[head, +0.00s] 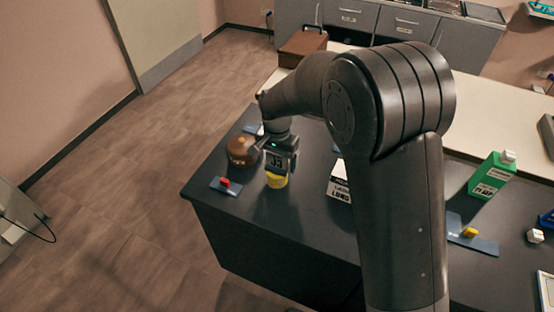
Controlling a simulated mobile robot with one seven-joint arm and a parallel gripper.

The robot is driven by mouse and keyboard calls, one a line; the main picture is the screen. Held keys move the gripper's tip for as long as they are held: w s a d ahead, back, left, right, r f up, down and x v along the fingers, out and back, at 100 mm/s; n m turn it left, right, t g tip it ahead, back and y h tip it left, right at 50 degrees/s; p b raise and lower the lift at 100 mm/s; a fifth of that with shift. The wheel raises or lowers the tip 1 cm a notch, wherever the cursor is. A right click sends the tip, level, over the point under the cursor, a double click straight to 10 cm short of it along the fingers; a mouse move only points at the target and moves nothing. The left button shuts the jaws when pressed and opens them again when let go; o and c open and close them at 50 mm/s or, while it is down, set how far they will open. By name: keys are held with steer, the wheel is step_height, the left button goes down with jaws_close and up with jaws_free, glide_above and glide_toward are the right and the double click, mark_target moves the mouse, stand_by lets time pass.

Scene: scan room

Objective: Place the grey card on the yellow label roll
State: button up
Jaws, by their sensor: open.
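The yellow label roll (277,181) stands on the dark table top, near its left end. My gripper (278,170) is right above it, pointing down, and hides its top. The gripper is open. A small dark square with pale markings shows at the gripper; I cannot tell whether it is the grey card or part of the gripper. I cannot make out a grey card for certain elsewhere. Whether anything lies on the roll's top is hidden.
A brown round pot (241,150) stands left of the roll, close to a blue mat (217,184) bearing a red piece. A white lettered box (339,190) is to the right. A green carton (491,176) stands far right. My arm hides the table's middle.

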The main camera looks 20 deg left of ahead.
mark_target(277, 155)
step_height(277, 155, up, 12)
steer(key=shift+r, duration=0.15)
stand_by(0.4)
steer(key=s+d+r+t, duration=0.1)
steer(key=d+r, duration=0.2)
steer(key=d, duration=0.4)
steer(key=s+d+r+y, duration=0.1)
steer(key=d+r, duration=0.3)
steer(key=d, duration=0.3)
steer(key=s+d+r+t, duration=0.1)
steer(key=d+r, duration=0.2)
steer(key=d, duration=0.4)
steer(key=s+d+t+h, duration=0.1)
steer(key=s+d+t, duration=0.2)
steer(key=s+d, duration=1.1)
steer(key=d, duration=0.4)
steer(key=shift+s+t, duration=0.3)
steer(key=shift+s, duration=0.1)
